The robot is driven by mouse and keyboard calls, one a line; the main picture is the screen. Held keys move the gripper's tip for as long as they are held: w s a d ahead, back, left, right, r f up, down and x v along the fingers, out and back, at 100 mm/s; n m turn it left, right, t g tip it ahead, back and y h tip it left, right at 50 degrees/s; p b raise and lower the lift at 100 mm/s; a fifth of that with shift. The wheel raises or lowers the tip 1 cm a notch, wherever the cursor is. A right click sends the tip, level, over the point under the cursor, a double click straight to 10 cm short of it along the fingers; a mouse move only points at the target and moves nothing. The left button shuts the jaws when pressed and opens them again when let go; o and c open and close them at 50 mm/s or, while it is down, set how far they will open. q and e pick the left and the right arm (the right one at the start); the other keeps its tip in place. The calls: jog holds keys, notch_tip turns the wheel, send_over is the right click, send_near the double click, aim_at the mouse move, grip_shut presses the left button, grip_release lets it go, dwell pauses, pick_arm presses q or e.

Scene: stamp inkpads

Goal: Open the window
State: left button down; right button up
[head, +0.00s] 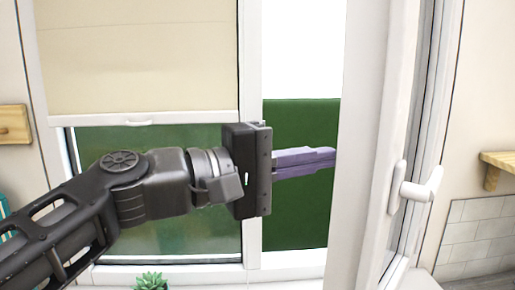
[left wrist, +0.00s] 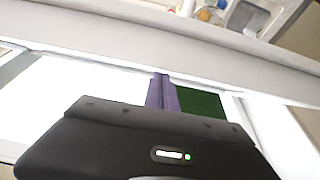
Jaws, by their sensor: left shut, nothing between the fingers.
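The window has a white-framed sash (head: 362,140) that stands swung inward at an angle on the right, with a white handle (head: 420,187) on it. An open gap with green and white outside shows between this sash and the middle post (head: 252,60). My left gripper (head: 334,153) reaches across the gap with its purple fingers together and empty. The fingertips are close to the sash edge; whether they touch it I cannot tell. In the left wrist view the fingers (left wrist: 162,92) point at the white sash frame (left wrist: 160,55). My right gripper is not in view.
A beige blind (head: 140,55) covers the upper left pane. A small green plant (head: 151,281) stands at the sill below. Wooden shelves show at the left wall (head: 14,124) and right wall (head: 497,160).

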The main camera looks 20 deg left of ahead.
aim_at(384, 176)
pick_arm(q)
jog(key=s+d, duration=0.1)
jog(key=d, duration=0.1)
jog(key=s+d, duration=0.2)
jog(key=d, duration=0.1)
jog(key=s+d, duration=0.2)
jog(key=d, duration=0.1)
jog(key=shift+s, duration=0.1)
jog(key=shift+a, duration=0.1)
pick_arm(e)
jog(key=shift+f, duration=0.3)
